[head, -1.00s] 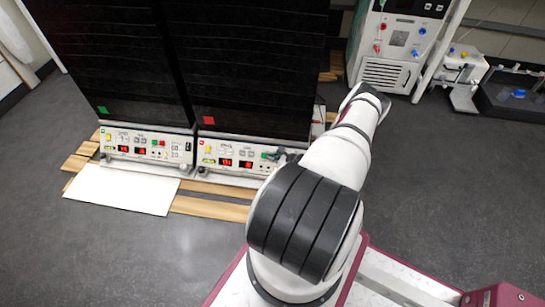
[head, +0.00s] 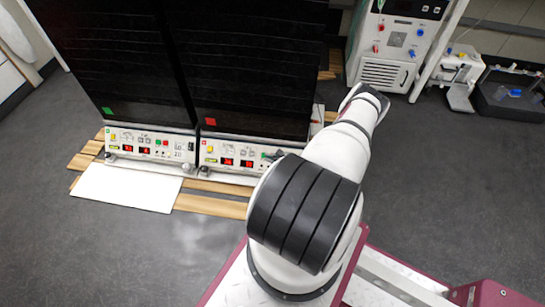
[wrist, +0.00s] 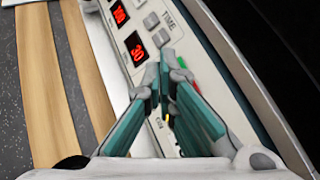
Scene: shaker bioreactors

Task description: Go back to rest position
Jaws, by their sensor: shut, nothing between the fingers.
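My gripper (wrist: 166,78) shows in the wrist view with its teal-padded fingers shut and nothing between them. Its tips are over the control panel (wrist: 150,55) of a shaker bioreactor, close to its buttons; I cannot tell whether they touch. In the head view my arm reaches forward from the lower middle, and its thick black-banded joint hides part of the right bioreactor's panel (head: 222,151). The gripper is mostly hidden there. The left bioreactor's panel (head: 152,145) stands beside it. Both panels have lit red displays.
Two tall black bioreactor fronts (head: 110,60) stand on wooden slats (head: 210,205), with a white board (head: 127,187) in front. A white machine with knobs (head: 395,50) stands at the back, and a dark tray (head: 510,95) at the right. The grey floor (head: 60,245) is clear at left.

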